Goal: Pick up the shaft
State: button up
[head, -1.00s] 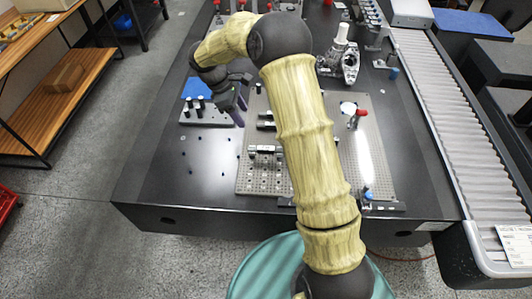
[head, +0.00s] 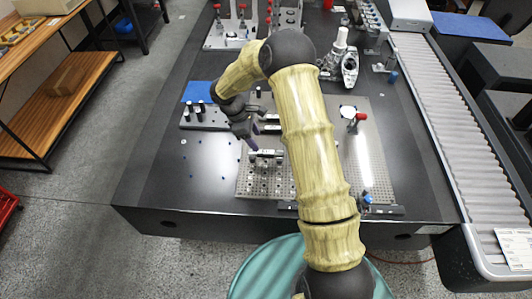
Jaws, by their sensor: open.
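A short silver bar (head: 267,154), which looks like the shaft, lies across dark supports on the left part of the perforated metal plate (head: 370,180). It lies roughly left to right in the head view. My gripper (head: 253,147) is over the plate's left side and points down, with its fingertips close to the bar's left end. The jaws are open, but the gap between them is too small to see clearly. Whether the fingers touch the bar or are beside it, I cannot tell. My arm hides the middle of the plate.
A block with black knobs (head: 204,117) stands left of the plate, with a blue pad (head: 197,92) behind it. A red-topped clamp (head: 358,119) and a blue-topped clamp (head: 367,198) stand on the plate's right. A roller conveyor (head: 450,130) runs along the right. The table's front left is mostly clear.

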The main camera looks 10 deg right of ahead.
aim_at(265, 152)
jog(key=shift+x, duration=1.05)
jog(key=x, duration=0.2)
jog(key=p+x, duration=0.1)
jog(key=x, duration=0.1)
jog(key=shift+s+d+r, duration=0.1)
jog(key=shift+s+d, duration=0.05)
jog(key=shift+s, duration=0.15)
jog(key=shift+d+f, duration=0.15)
jog(key=shift+f, duration=0.4)
jog(key=shift+c, duration=0.2)
jog(key=shift+r, duration=0.1)
grip_shut()
